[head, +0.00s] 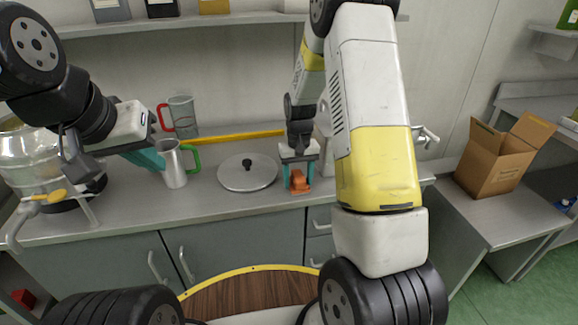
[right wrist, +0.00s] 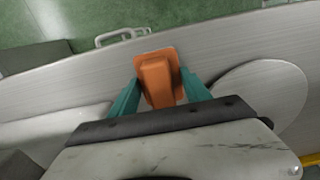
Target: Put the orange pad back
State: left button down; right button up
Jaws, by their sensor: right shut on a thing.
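The orange pad (head: 299,183) is between the teal fingers of my right gripper (head: 298,176), over the front part of the metal counter right of a round lid. In the right wrist view the pad (right wrist: 157,80) shows a square plate with a raised block, and the gripper (right wrist: 160,92) is shut on it. I cannot tell whether the pad touches the counter. My left gripper (head: 150,157) is over the counter at the left, close beside a metal jug with a green handle. Its fingers are partly hidden, so its opening is unclear.
The jug (head: 173,168), a clear jug with a red handle (head: 183,118), the round lid (head: 240,178) and a yellow bar (head: 235,137) are on the counter (head: 215,203). An open cardboard box (head: 490,165) sits on the right table.

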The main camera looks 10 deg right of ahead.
aim_at(298, 175)
jog(key=shift+f, duration=0.2)
jog(key=o, duration=1.3)
notch_tip(298, 175, up, 12)
jog(key=r, duration=0.1)
jog(key=s+r+t+y, duration=0.1)
jog(key=s+r+t, duration=0.2)
jog(key=s+r, duration=0.75)
jog(key=s+a+r+t, duration=0.1)
jog(key=s+r, duration=0.1)
jog(key=s, duration=0.5)
jog(key=s+a+r+t+y, duration=0.1)
jog(key=s+r+t, duration=0.1)
jog(key=s, duration=0.4)
jog(key=shift+s+r, duration=0.3)
jog(key=shift+s, duration=0.1)
jog(key=shift+a, duration=0.1)
